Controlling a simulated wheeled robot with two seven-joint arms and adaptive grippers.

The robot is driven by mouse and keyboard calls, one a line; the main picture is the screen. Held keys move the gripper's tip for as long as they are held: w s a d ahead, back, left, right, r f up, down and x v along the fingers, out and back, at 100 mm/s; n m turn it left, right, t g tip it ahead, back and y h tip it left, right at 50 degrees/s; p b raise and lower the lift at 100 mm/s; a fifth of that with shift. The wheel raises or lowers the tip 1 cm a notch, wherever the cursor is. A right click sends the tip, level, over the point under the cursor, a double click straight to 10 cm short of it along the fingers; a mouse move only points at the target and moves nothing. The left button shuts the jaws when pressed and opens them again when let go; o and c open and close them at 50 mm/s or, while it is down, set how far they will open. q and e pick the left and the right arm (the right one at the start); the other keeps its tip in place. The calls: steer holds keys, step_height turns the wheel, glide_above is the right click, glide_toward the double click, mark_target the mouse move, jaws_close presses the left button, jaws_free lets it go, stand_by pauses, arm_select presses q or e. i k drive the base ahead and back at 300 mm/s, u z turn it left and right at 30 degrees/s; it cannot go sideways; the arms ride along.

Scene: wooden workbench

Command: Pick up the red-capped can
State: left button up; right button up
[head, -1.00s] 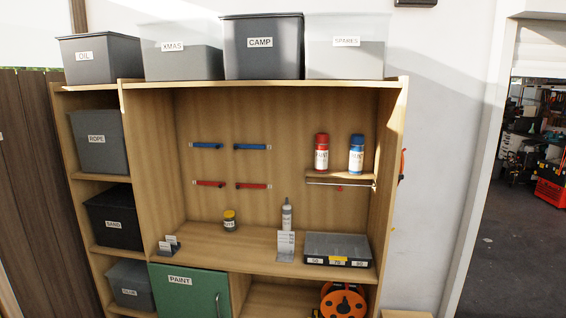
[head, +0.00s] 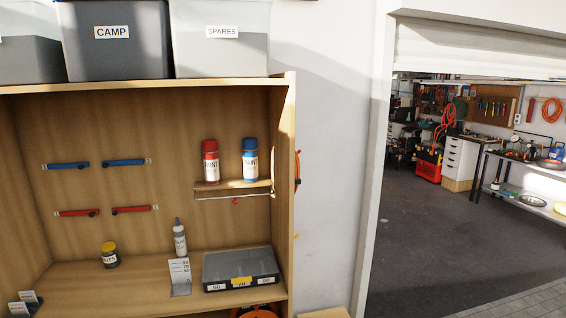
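The red-capped can (head: 210,161) is a red spray can with a white PAINT label. It stands upright on a small wooden shelf (head: 234,187) at the right side of the workbench cabinet. A blue-capped can (head: 249,160) with a similar label stands upright just to its right, with a small gap between them. Neither of my grippers shows in the head view.
Bins sit on top, including CAMP (head: 115,42) and SPARES (head: 222,38). Open floor (head: 440,245) lies through the doorway at right.

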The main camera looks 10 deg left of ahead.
mark_target(211, 163)
steer(key=z, duration=0.15)
steer(key=i, duration=1.5)
steer(key=u, duration=0.85)
